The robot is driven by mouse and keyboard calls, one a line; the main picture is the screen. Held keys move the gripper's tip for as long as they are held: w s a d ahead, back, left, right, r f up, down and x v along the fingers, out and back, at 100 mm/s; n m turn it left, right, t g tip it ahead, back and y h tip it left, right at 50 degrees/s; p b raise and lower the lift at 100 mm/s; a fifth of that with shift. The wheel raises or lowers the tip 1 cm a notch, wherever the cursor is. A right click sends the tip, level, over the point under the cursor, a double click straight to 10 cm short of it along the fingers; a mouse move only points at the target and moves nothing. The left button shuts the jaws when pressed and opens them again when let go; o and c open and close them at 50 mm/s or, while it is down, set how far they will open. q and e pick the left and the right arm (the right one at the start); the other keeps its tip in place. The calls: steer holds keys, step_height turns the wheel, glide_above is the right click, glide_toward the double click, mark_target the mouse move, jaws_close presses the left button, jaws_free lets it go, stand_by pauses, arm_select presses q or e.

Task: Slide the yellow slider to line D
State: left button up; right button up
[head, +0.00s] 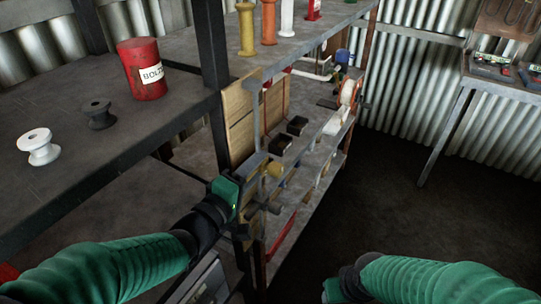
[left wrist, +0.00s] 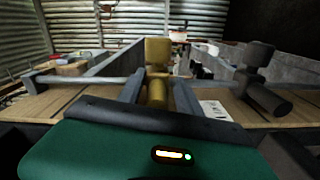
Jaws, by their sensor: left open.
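The yellow slider (left wrist: 157,55) shows in the left wrist view, on a grey rail (left wrist: 85,80) in front of a wooden board. Its yellow knob (left wrist: 157,93) lies between the two fingers of my open left gripper (left wrist: 158,88); I cannot tell whether they touch it. In the head view, my left gripper (head: 258,190) is at the board (head: 239,125), close to the yellow slider (head: 273,170). A white label (left wrist: 215,110) has unreadable print; I cannot make out line D.
The board is beside a dark shelf post (head: 214,60). A grey shelf (head: 60,135) holds a red can (head: 141,69) and two spools. A lower shelf to the right holds dark boxes (head: 297,125) and a tape roll (head: 348,91). The floor (head: 405,205) at right is clear.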

arm_select(q)
steer(key=shift+d, duration=0.15)
steer(key=shift+r, duration=0.15)
steer(key=shift+s+a, duration=0.2)
steer(key=shift+a, duration=0.2)
steer(key=shift+c, duration=0.3)
steer(key=shift+a, duration=0.2)
steer(key=shift+c, duration=1.2)
steer(key=shift+d, duration=0.1)
steer(key=c, duration=0.5)
steer(key=shift+d+r, duration=0.1)
steer(key=shift+d, duration=0.05)
jaws_close()
steer(key=shift+d, duration=0.1)
